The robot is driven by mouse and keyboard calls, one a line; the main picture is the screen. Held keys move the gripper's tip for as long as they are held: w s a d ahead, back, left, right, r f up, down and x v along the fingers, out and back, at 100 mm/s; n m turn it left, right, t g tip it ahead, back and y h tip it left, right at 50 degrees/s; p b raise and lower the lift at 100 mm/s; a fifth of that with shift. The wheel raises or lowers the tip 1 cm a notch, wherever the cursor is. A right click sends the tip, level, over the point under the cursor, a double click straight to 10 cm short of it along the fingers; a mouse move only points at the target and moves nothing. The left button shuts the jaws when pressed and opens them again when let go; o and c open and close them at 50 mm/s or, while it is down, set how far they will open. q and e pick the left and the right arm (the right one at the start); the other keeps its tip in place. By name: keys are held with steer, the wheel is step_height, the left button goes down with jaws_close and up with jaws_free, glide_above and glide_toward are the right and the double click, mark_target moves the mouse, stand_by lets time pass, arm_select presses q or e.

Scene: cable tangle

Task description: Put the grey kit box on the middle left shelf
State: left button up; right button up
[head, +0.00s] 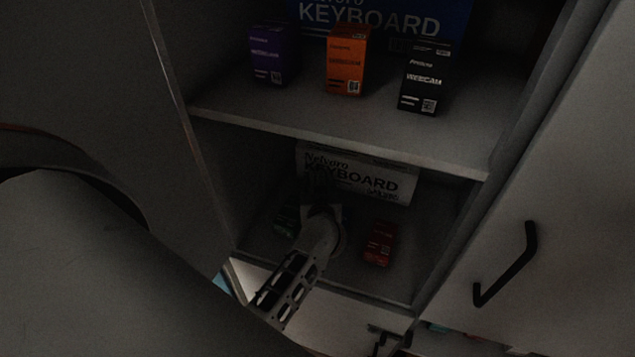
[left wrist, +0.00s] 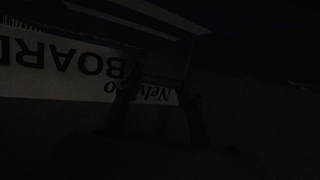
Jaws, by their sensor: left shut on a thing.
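My left gripper (head: 319,192) reaches into the lower shelf compartment, in front of a white keyboard box (head: 392,187). In the left wrist view its two fingers (left wrist: 160,108) are shut on a dark, plain, box-like thing (left wrist: 166,64), which I take to be the grey kit box. It is too dark to read a label on it. The white keyboard box (left wrist: 60,68) shows behind the fingers, upside down. In the head view the gripper and wrist mostly hide the held thing. My right gripper is not in view.
The shelf above (head: 300,112) holds purple (head: 268,58), orange (head: 347,62) and black (head: 424,82) boxes before a blue keyboard box (head: 450,18). On the lower shelf a red box (head: 379,243) stands right of my wrist, a green one (head: 285,221) left. A door handle (head: 508,270) is at right.

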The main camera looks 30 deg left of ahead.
arm_select(q)
steer(key=shift+s+f, duration=0.2)
steer(key=shift+f, duration=0.3)
steer(key=shift+s+f, duration=0.2)
steer(key=shift+f, duration=0.25)
steer(key=o, duration=1)
steer(key=shift+c, duration=0.2)
steer(key=o, duration=0.4)
steer(key=shift+w+a+f, duration=0.1)
steer(key=shift+w+f, duration=0.1)
steer(key=shift+w, duration=0.2)
steer(key=shift+r, duration=0.3)
steer(key=v, duration=0.7)
steer(key=shift+s+d+r, duration=0.1)
steer(key=shift+s+d, duration=0.15)
steer(key=shift+s, duration=0.05)
